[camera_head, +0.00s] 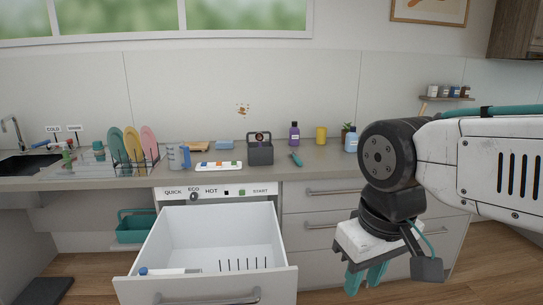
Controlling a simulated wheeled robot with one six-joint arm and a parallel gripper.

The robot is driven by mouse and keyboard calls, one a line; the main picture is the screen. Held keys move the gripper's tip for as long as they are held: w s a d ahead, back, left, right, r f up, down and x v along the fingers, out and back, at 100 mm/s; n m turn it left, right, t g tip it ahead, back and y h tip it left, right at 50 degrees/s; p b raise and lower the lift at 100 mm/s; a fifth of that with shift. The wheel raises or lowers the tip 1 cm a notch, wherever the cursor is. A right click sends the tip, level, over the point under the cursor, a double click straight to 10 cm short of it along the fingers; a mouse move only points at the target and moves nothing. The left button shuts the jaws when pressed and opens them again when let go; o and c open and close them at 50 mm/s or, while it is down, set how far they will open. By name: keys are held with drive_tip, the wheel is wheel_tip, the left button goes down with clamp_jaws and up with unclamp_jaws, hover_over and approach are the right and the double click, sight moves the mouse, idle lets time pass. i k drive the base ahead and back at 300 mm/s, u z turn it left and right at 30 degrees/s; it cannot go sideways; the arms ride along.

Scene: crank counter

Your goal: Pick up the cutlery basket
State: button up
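An open dishwasher drawer (205,240) juts out below the basket, with several tines inside. A teal tub (135,228) sits under the counter. A white tray with coloured pieces (218,166), a teal-handled tool (296,159) and a purple bottle (294,134) stand near the basket.

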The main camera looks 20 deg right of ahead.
sight(264, 155)
drive_tip(key=z, duration=0.45)
drive_tip(key=k, duration=0.55)
drive_tip(key=z, duration=1)
drive_tip(key=i, duration=2.6)
drive_tip(key=u, duration=1.5)
drive_tip(key=i, duration=0.75)
drive_tip(key=u, duration=0.65)
